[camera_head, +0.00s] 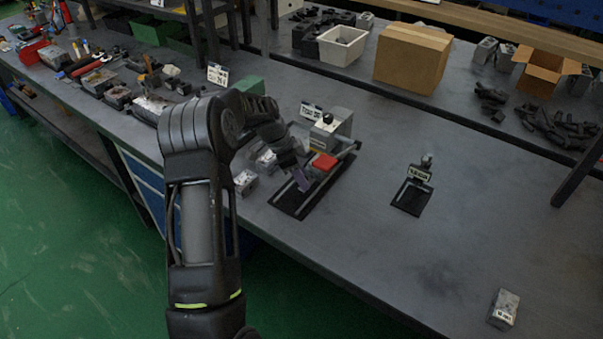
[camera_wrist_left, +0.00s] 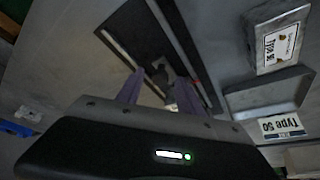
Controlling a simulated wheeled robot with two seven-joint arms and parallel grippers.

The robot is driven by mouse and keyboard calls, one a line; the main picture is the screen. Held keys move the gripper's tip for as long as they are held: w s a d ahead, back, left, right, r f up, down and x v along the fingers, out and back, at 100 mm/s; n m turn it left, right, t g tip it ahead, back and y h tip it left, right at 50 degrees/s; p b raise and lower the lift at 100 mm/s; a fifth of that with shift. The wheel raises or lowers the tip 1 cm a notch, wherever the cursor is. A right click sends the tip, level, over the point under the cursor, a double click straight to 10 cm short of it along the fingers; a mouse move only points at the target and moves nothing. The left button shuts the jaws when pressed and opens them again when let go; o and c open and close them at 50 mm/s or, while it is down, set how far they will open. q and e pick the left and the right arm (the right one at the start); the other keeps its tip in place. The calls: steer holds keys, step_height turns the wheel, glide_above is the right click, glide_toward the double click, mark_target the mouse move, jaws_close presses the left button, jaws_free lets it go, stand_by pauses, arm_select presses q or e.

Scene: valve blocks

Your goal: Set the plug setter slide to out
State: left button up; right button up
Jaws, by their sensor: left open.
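The fixture that looks like the plug setter is a black base (camera_head: 287,205) with pale rails, a grey housing (camera_head: 338,124) with a black knob on top, and a red block (camera_head: 324,162). My left gripper (camera_head: 303,181) is over the front left part of this base, its purple fingers pointing down. The left wrist view shows the open fingers (camera_wrist_left: 158,92) on either side of a dark upright knob (camera_wrist_left: 159,74) above the black base (camera_wrist_left: 135,35). I cannot tell if they touch it. The arm hides part of the fixture. My right gripper is not in view.
Labelled grey blocks (camera_head: 245,182) stand just left of the fixture. A labelled tray (camera_wrist_left: 270,92) is beside the base in the wrist view. A small black stand (camera_head: 411,197) is to the right, and a lone block (camera_head: 503,309) lies front right. The table between them is clear.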

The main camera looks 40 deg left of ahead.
arm_select(q)
jaws_close()
stand_by(0.5)
stand_by(1.0)
